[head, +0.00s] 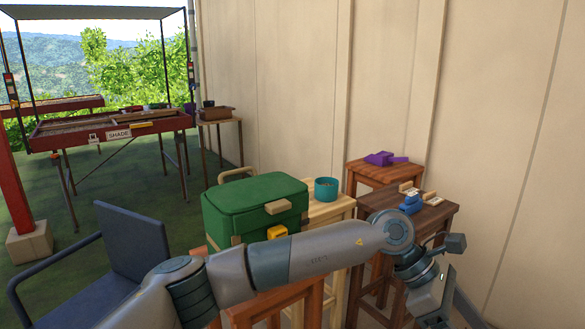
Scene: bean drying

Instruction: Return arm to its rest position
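One grey arm of mine reaches in from the lower left and stretches across the front of the view to the lower right. I take it as my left arm. Its wrist bends down at the right, and its gripper (436,297) hangs in front of the dark brown stool, low near the bottom edge. The fingers are not clear enough to tell open from shut, and I see nothing held. My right gripper is not in view.
A green box (255,208) and a teal cup (326,189) stand behind my arm. Blue and pale items lie on the dark stool (378,202). A purple item (380,158) sits on another stool. A blue chair (135,240) stands left; the wall (500,120) bounds the right.

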